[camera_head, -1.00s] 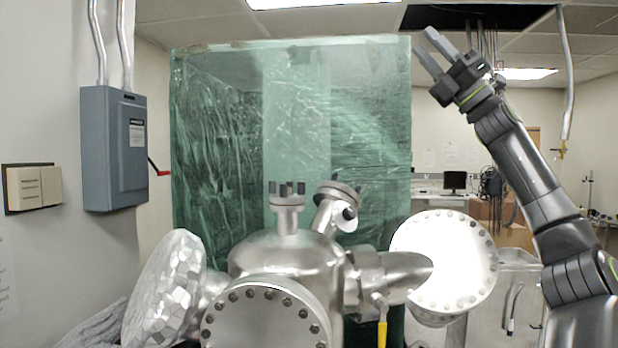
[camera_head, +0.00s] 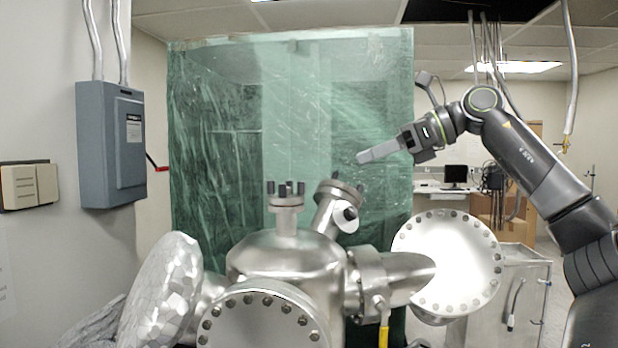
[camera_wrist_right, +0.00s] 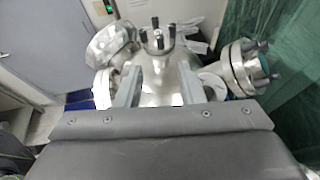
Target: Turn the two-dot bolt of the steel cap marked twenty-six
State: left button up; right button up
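A steel vacuum chamber (camera_head: 285,257) stands at the centre front of the head view. Its upright top port carries a small cap (camera_head: 286,200) with several dark bolts standing up; it also shows in the right wrist view (camera_wrist_right: 157,42). A tilted port beside it has another bolted cap (camera_head: 340,190), also in the right wrist view (camera_wrist_right: 248,67). No number or dot mark is readable on either. My right gripper (camera_head: 363,156) is above and right of the tilted cap, touching nothing. In the wrist view its two fingers (camera_wrist_right: 160,76) are apart and empty. My left gripper is out of view.
A large bolted flange (camera_head: 262,318) faces front, and another (camera_head: 448,262) is at right. A foil-covered part (camera_head: 160,295) is at left. A yellow-handled valve (camera_head: 383,335) hangs below. Green plastic sheeting (camera_head: 215,130) stands behind the chamber. A grey switch box (camera_head: 112,145) is on the left wall.

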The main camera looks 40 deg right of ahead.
aim_at(301, 188)
jog(key=p+x, duration=0.6)
jog(key=x, duration=0.7)
jog(key=shift+a, duration=0.1)
jog(key=shift+c, duration=0.3)
grip_shut()
